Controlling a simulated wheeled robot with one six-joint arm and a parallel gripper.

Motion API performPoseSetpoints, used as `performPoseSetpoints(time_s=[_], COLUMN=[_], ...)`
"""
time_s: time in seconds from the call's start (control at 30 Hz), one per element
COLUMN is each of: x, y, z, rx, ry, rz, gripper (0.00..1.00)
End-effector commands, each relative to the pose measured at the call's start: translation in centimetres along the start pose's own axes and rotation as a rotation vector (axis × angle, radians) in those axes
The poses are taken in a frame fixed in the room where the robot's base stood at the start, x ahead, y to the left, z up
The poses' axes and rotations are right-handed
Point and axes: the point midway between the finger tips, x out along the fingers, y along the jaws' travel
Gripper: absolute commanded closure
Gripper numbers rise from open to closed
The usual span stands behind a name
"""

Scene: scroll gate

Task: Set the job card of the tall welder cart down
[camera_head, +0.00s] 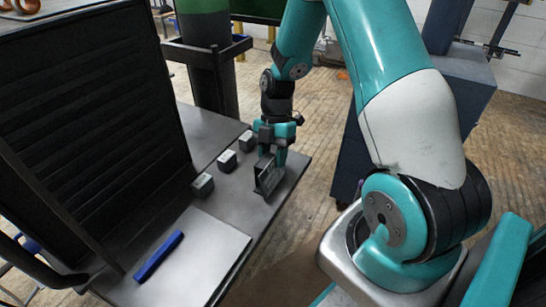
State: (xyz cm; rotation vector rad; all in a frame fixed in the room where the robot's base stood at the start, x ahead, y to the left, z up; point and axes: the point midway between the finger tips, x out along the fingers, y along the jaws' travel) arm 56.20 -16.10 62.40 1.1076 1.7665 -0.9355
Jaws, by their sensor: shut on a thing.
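My gripper (274,151), teal and dark, points down over the outer right edge of a grey metal shelf (284,193). It is shut on a small dark, flat-sided piece with a pale edge (267,176). The piece stands tilted, at or just above the shelf; I cannot tell whether it touches. I cannot read any marking that shows it is the job card. A tall black louvred cabinet (90,120), seemingly the welder cart, rises at the left behind the shelf. The fingertips are partly hidden.
A pale flat sheet (205,255) and a blue bar (158,256) lie nearer. A green cylinder (205,60) stands behind. A dark blue cabinet (350,150) is at right, across a floor gap.

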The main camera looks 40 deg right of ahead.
Motion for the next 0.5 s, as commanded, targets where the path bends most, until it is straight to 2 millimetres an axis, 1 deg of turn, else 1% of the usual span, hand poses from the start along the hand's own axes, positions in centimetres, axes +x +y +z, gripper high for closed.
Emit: performPoseSetpoints(time_s=[0.1, 0.13, 0.23, 0.5], x=[0.24, 0.26, 0.19, 0.13], y=[0.03, 0.04, 0.03, 0.02], z=[0.08, 0.10, 0.07, 0.04], rx=[0.000, 0.000, 0.000, 0.000], ry=[0.001, 0.001, 0.001, 0.001], rz=[-0.001, 0.000, 0.000, 0.000], gripper=[0.85, 0.60, 0.37, 0.36])
